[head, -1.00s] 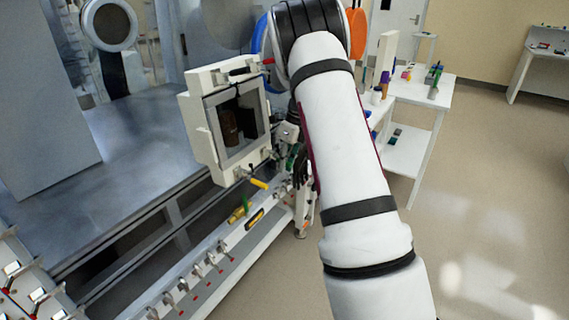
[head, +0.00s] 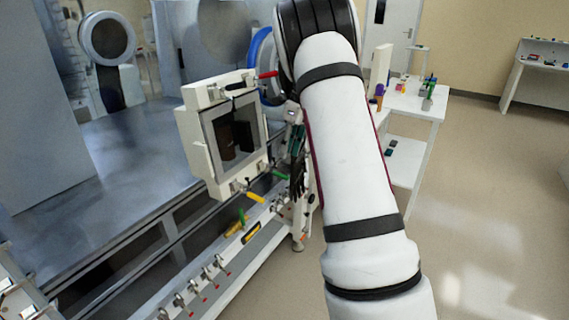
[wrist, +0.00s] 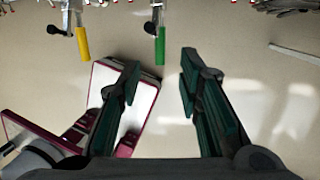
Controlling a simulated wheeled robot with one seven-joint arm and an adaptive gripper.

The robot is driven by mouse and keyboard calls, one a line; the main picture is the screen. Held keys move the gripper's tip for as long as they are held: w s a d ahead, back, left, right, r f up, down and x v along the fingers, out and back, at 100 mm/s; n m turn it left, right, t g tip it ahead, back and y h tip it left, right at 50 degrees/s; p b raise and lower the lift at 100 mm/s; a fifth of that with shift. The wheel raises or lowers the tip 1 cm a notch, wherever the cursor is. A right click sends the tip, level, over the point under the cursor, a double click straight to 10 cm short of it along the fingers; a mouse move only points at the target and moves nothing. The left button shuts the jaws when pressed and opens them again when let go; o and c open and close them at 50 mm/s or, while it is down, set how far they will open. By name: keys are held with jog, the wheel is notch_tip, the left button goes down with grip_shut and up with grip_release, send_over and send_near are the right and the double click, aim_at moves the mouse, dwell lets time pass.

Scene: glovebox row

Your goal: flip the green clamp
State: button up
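The green clamp's handle (wrist: 160,45) hangs down in the upper middle of the wrist view, below a metal bracket. In the head view, a green handle (head: 281,175) shows at the lower right of the pale framed door on the glovebox. My gripper (wrist: 160,86) is open and empty, its two dark green fingers spread wide. In the wrist view the handle lies beyond the fingertips, in line with the gap between them, and apart from both. In the head view my gripper (head: 297,172) is partly hidden by my arm, close to the right of the door.
A yellow handle (wrist: 82,44) hangs left of the green one. A red handle (head: 268,74) is at the door's top. A rail (head: 215,278) with several small toggles runs below. A white-and-maroon object (wrist: 138,100) lies behind the left finger. A white table (head: 410,100) stands right.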

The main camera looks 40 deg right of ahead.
jog(key=shift+v, duration=1.15)
